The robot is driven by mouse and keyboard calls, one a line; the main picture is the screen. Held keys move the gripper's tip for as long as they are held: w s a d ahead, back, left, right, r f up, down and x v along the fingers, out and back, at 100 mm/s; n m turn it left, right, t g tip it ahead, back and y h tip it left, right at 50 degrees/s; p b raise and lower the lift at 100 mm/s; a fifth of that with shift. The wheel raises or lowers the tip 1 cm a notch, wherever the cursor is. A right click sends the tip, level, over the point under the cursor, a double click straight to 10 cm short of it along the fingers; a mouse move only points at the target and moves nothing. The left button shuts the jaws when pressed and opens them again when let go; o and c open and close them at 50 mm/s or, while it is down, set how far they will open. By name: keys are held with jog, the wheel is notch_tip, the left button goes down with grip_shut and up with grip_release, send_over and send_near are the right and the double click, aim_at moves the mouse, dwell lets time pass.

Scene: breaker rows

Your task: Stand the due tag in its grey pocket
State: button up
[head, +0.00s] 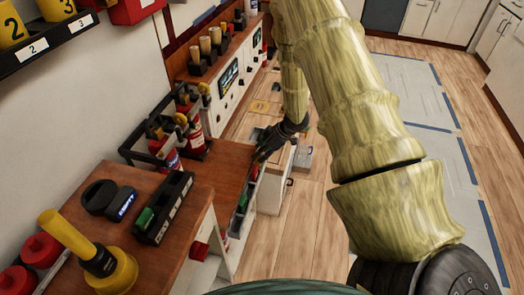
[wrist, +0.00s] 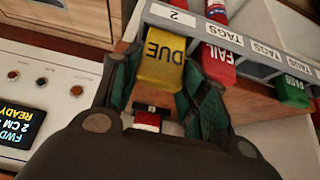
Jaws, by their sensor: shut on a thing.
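The due tag (wrist: 162,60) is yellow with "DUE" in black, seen in the wrist view. My gripper (wrist: 160,82) is shut on it, with a dark green finger on each side. It also shows in the head view (head: 263,155), beside the wooden cabinet's far corner. The grey tag rack (wrist: 230,42) has several "TAGS" labels and a "2" at its left end. The tag's far end meets the rack edge by the "2"; I cannot tell whether it is inside a pocket. A red FAIL tag (wrist: 216,66) and a green PASS tag (wrist: 293,92) stand in the rack.
In the head view, a black holder (head: 163,208) and a yellow plunger-like tool (head: 108,268) stand on the wooden cabinet top (head: 205,185). Red extinguishers (head: 194,138) stand at its back. Wooden floor to the right is open. A panel with a display (wrist: 22,125) is left in the wrist view.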

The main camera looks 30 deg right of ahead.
jog(key=shift+f, duration=1.3)
jog(key=o, duration=0.9)
jog(key=shift+r, duration=0.1)
jog(key=v, duration=1.1)
jog(key=shift+s+d+r, duration=0.2)
jog(key=shift+r, duration=0.1)
jog(key=shift+s, duration=0.1)
